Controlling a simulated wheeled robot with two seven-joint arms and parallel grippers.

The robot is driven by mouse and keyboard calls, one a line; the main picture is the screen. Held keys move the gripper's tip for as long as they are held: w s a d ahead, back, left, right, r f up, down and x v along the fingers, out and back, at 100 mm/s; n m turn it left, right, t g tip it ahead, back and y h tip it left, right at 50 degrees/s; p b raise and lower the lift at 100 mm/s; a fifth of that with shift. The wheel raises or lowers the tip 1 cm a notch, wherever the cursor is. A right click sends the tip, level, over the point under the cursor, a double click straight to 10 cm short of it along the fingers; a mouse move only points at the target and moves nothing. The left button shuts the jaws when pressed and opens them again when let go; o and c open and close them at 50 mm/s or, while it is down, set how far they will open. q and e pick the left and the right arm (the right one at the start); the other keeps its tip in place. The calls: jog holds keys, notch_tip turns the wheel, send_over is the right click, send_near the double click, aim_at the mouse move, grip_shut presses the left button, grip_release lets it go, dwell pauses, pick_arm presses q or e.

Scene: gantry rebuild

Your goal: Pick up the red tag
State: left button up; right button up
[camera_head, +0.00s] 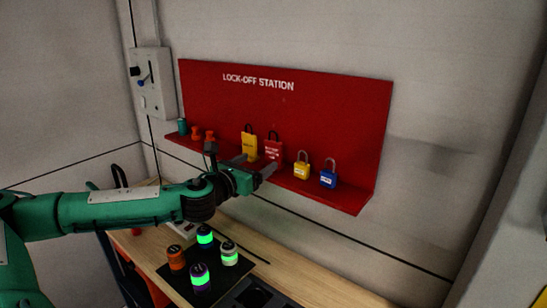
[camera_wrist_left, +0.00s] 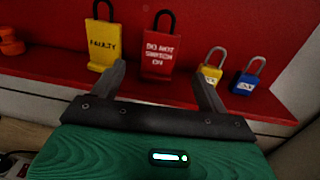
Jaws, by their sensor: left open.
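The red tag (camera_head: 272,149) stands upright on the red lock-off shelf, its dark loop at the top. In the left wrist view the red tag (camera_wrist_left: 158,53) reads "DO NOT SWITCH ON" and lies ahead, between the lines of the two fingers. My left gripper (camera_head: 254,165) is open and empty, in front of the shelf and just short of the tag. The fingers also show in the left wrist view (camera_wrist_left: 157,76), one on either side below the tag. My right gripper is not in view.
A yellow "FAULTY" tag (camera_head: 249,144) stands close left of the red tag. A yellow padlock (camera_head: 302,168) and a blue padlock (camera_head: 328,176) stand to its right. The shelf's back panel (camera_head: 330,115) rises behind. Several cylinders sit on a dark mat (camera_head: 178,281) on the bench below.

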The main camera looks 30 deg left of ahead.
aim_at(272, 148)
pick_arm(q)
jog(key=w+p, duration=0.1)
jog(key=w, duration=0.2)
jog(key=shift+w, duration=0.35)
jog(key=w+p, duration=0.3)
jog(key=w, duration=0.1)
jog(key=shift+w+r, duration=0.2)
jog(key=shift+w+f, duration=0.15)
jog(key=shift+w, duration=0.35)
jog(key=shift+s, duration=0.1)
jog(key=shift+c, duration=1)
jog(key=c, duration=0.9)
jog(key=shift+r, duration=0.55)
notch_tip(272, 148, up, 27)
